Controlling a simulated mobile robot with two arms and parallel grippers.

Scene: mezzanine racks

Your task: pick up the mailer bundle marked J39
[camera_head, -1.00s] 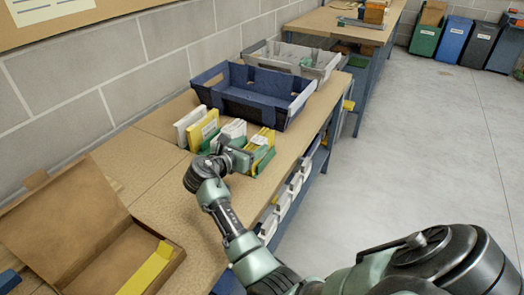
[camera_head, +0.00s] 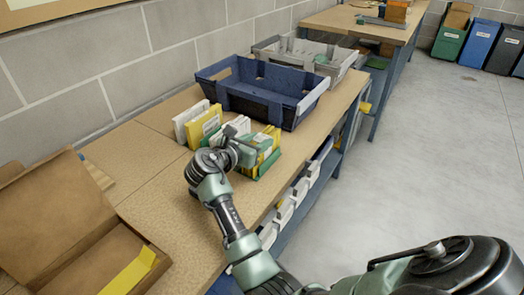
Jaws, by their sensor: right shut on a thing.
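Several mailer bundles stand upright in a row on the workbench: a white one (camera_head: 188,123), a yellow one (camera_head: 205,127), another white one (camera_head: 238,126) and a yellow one with green (camera_head: 266,146) at the right end. Their labels are too small to read, so I cannot tell which is J39. My right gripper (camera_head: 241,149) is at the right end of the row, shut on a bundle, apparently the yellow one with green. The gripper and wrist hide part of the row. My left gripper is not in view.
A blue crate (camera_head: 235,103) stands just behind the row, with a grey tote (camera_head: 345,57) beyond it. An open cardboard box (camera_head: 50,225) lies at the near left. The bench top (camera_head: 165,188) between box and row is mostly clear. White bins (camera_head: 286,212) sit below the bench edge.

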